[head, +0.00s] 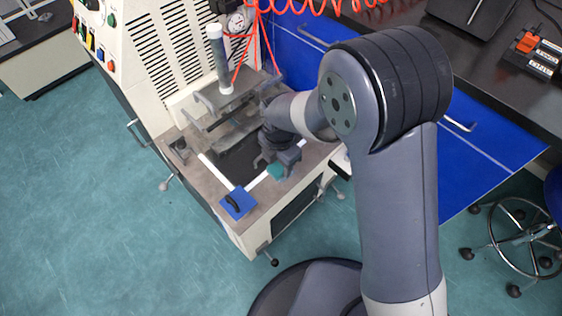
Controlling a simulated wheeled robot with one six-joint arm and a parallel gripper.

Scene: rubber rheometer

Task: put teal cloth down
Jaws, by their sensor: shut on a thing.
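The teal cloth (276,171) shows as a small patch just below my gripper (277,166), over the right front part of the machine's worktop (262,205). My gripper is shut on the cloth, and its fingers and wrist hide most of it. I cannot tell whether the cloth touches the worktop.
A blue pad (238,203) with a dark handle lies at the worktop's front corner, left of the cloth. The rheometer's plates and upright cylinder (219,60) stand behind my gripper. Orange coiled hoses (325,6) hang at the top. Blue cabinets (480,150) stand to the right.

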